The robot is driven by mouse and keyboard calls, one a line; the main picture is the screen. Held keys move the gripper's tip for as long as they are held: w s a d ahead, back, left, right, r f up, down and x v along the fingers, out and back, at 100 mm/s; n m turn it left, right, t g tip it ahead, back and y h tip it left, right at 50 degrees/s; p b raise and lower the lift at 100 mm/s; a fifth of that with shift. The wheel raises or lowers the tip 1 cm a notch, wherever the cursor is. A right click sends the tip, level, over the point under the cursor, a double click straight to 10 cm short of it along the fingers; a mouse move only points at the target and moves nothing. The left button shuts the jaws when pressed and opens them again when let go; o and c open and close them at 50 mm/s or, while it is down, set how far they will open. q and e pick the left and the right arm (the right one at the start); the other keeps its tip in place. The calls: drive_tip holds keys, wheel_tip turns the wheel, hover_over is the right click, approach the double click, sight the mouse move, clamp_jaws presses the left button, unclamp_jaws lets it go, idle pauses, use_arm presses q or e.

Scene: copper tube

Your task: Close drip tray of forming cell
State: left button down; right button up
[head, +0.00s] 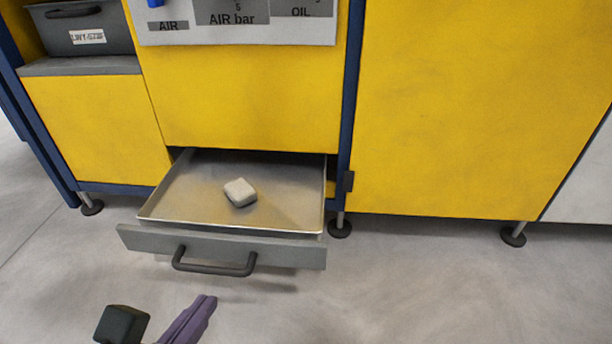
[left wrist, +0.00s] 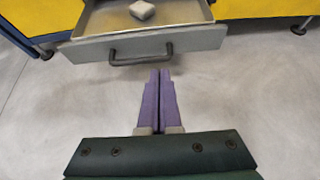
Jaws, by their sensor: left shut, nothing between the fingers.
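The drip tray (head: 290,205) is a shallow metal drawer, pulled out from the bottom of the yellow forming cell (head: 240,105). Its grey front panel (head: 295,252) carries a dark bar handle (head: 213,268). A pale block (head: 240,192) lies in the tray. My left gripper (head: 207,303) has purple fingers and is low in front of the tray, apart from the handle. In the left wrist view its fingers (left wrist: 159,75) are together with nothing between them, pointing toward the handle (left wrist: 141,58). My right gripper is not in view.
A grey bin (head: 88,38) with a label sits on a shelf at the upper left. Dark round feet (head: 340,229) carry the cell beside the tray. The grey floor (head: 420,290) in front is clear.

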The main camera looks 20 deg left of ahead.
use_arm(q)
drive_tip(key=b, duration=0.4)
approach(237, 244)
wheel_tip(237, 244, down, 4)
drive_tip(key=w, duration=0.2)
drive_tip(key=shift+w+a+r, duration=0.15)
drive_tip(key=shift+w, duration=0.35)
drive_tip(key=shift+w+a+r, duration=0.1)
drive_tip(key=shift+w+a, duration=0.05)
drive_tip(key=shift+w, duration=0.35)
drive_tip(key=shift+w+a, duration=0.2)
drive_tip(key=shift+w, duration=0.5)
drive_tip(key=shift+a, duration=0.1)
